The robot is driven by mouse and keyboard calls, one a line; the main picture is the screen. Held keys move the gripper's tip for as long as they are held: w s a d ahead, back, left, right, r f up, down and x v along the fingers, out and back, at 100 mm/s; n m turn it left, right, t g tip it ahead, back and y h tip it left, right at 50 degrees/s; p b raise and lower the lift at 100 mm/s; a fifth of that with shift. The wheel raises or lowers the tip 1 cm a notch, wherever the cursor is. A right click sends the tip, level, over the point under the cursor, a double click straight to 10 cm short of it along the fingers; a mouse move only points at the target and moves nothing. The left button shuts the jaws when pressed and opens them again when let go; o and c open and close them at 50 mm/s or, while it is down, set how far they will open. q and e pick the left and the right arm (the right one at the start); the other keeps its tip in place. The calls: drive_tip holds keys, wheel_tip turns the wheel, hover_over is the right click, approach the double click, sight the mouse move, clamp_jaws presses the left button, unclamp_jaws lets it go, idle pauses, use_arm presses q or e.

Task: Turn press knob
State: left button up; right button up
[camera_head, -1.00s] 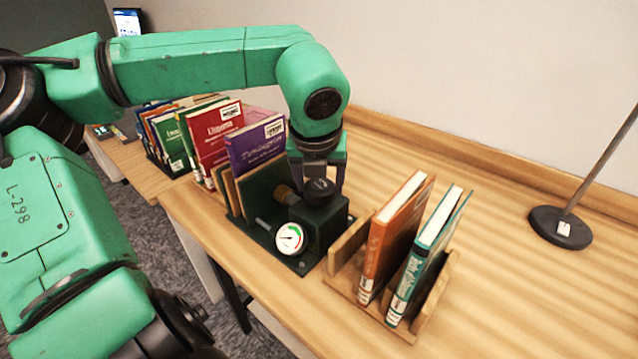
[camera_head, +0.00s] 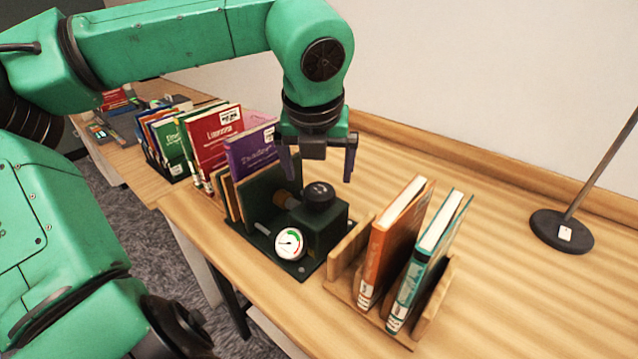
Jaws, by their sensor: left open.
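A dark green press (camera_head: 325,230) stands on the wooden table, with a black round knob (camera_head: 319,196) on top of its block. A white dial gauge (camera_head: 290,244) with a green and red scale is on its front, its needle too small to read exactly. A purple book (camera_head: 250,150) stands upright at the press's left side, behind its dark plate. My left gripper (camera_head: 319,170) is open and empty, fingers pointing down above and slightly behind the knob, apart from it. My right gripper is not in view.
A wooden rack (camera_head: 345,248) with an orange book (camera_head: 395,240) and a teal book (camera_head: 428,260) stands right of the press. More books (camera_head: 212,135) stand to the left. A black lamp base (camera_head: 561,230) is at the right.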

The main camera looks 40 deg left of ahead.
use_arm(q)
drive_tip(key=v, duration=0.9)
drive_tip(key=shift+r, duration=0.1)
